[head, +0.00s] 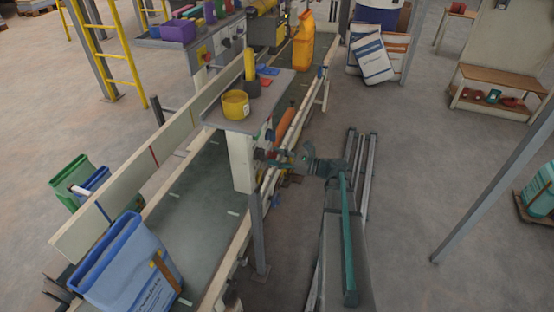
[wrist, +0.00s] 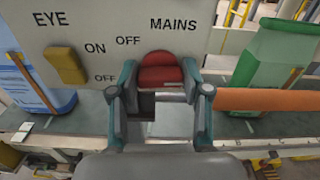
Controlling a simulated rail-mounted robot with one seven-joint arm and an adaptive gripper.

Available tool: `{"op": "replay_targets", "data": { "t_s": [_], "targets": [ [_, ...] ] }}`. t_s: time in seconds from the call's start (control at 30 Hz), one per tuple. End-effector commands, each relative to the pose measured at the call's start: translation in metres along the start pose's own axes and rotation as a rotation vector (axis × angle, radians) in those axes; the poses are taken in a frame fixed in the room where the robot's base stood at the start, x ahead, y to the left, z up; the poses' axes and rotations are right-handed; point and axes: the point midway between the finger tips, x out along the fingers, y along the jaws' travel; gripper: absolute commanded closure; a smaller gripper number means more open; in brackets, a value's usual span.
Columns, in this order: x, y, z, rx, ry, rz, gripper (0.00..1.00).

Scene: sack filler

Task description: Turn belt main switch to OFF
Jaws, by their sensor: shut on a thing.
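The pale switch panel (wrist: 95,35) fills the upper wrist view, with the words EYE, ON, OFF and MAINS. The red switch (wrist: 160,72) sits below MAINS, with an OFF mark at its upper left. My gripper (wrist: 159,76) is shut on the red switch, one finger at each side. Which mark the red switch points to I cannot tell. A yellow switch (wrist: 68,63) sits to the left, beneath EYE, clear of my fingers. In the head view my gripper (head: 272,157) is at the right side of the switch box (head: 242,160); the red switch is hidden there.
The conveyor belt (head: 190,190) runs beside the box. A yellow tub (head: 235,104) stands on the box's shelf. Open floor (head: 420,160) lies to the right.

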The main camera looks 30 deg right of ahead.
Motion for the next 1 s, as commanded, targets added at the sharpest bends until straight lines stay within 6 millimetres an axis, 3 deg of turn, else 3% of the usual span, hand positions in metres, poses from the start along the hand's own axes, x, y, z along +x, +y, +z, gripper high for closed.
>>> {"op": "replay_targets", "data": {
  "t_s": [1.0],
  "targets": [
    [-0.0001,0.0038,-0.0081,-0.905,0.000,-0.001,0.87]
  ]
}}
